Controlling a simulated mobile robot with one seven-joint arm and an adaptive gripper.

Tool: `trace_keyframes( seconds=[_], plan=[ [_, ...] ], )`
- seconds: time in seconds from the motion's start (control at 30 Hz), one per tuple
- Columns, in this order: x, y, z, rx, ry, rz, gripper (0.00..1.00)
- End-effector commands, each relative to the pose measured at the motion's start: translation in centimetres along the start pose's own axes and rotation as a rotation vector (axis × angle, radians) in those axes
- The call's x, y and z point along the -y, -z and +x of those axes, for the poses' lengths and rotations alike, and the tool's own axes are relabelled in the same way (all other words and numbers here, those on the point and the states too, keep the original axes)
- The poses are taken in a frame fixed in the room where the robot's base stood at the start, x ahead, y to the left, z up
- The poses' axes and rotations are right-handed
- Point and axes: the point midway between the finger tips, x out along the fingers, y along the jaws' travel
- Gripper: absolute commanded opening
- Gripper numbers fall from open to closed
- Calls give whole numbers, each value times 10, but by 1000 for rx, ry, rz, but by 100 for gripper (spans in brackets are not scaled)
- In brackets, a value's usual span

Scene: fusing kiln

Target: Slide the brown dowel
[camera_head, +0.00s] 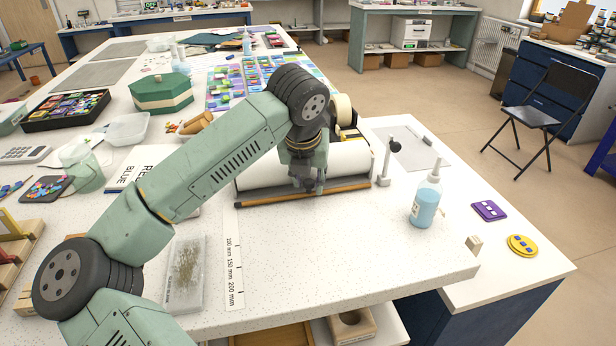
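The brown dowel (340,189) is a long thin rod with a dark left end. It lies on the white speckled table along the near side of a white roll (345,163). My gripper (309,190) points down from above at the middle of the dowel, between it and the roll. The fingertips are small and dark here, and I cannot tell whether they touch the dowel or how far apart they are. A printed white scale strip (233,270) with millimetre marks runs toward the table's near edge, below the dowel's left end.
A blue pump bottle (425,203) and a small dark-topped stand (386,165) stand to the right. A grey speckled slab (185,274) lies left of the scale strip. A small wooden block (474,244) sits near the right corner. The table between strip and bottle is clear.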

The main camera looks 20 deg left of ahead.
Motion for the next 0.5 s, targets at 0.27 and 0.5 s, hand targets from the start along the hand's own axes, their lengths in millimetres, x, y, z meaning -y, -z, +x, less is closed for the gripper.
trace_keyframes(
  seconds=[0.27, 0.5],
  plan=[
    [0, 0, 0, 0, 0, 0, 15],
    [0, 0, 0, 0, 0, 0, 0]
  ],
)
